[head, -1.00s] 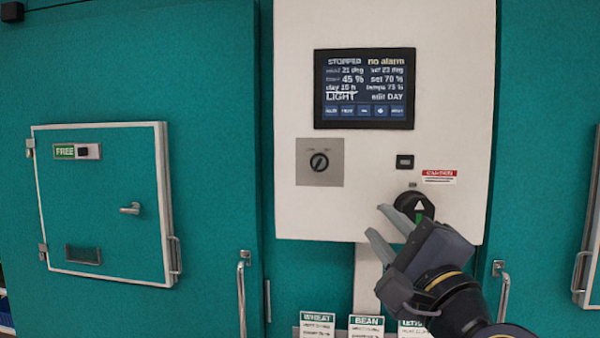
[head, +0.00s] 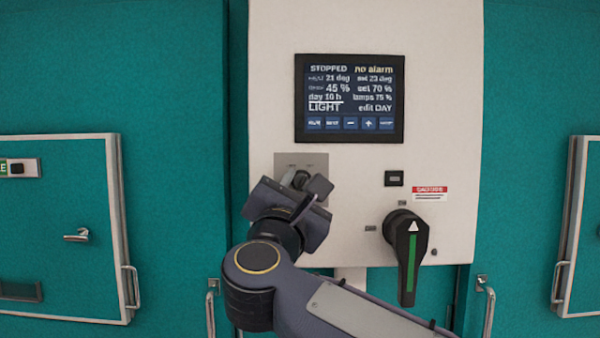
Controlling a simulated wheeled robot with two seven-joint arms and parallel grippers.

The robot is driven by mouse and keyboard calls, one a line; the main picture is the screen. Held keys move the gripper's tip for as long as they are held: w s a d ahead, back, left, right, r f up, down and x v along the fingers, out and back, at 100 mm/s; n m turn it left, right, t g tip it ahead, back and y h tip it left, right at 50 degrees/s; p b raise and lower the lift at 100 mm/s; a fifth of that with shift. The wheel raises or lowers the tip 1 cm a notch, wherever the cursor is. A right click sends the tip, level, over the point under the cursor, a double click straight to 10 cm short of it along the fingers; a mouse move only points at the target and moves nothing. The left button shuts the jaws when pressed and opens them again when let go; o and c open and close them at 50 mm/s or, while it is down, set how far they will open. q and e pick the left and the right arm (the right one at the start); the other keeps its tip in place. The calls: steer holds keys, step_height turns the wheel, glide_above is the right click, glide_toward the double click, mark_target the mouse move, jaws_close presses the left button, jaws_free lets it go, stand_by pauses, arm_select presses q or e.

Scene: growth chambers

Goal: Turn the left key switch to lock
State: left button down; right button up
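The key switch sits on a square grey plate (head: 316,160) on the white control panel, below the display. My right gripper (head: 307,184) is in front of the plate and covers its lower part. The dark round switch is mostly hidden behind the gripper, so its pointer direction does not show. The fingertips are at the switch, but I cannot tell whether they touch or grip it. My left gripper is out of view.
The display (head: 349,97) reads STOPPED, no alarm. A large black rotary handle (head: 407,258) with a green stripe projects from the panel at lower right, just above my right forearm. A small black switch (head: 394,178) is above it. Teal doors flank the panel.

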steer(key=shift+w+d+r, duration=0.2)
steer(key=shift+w+r, duration=0.05)
steer(key=shift+w, duration=0.35)
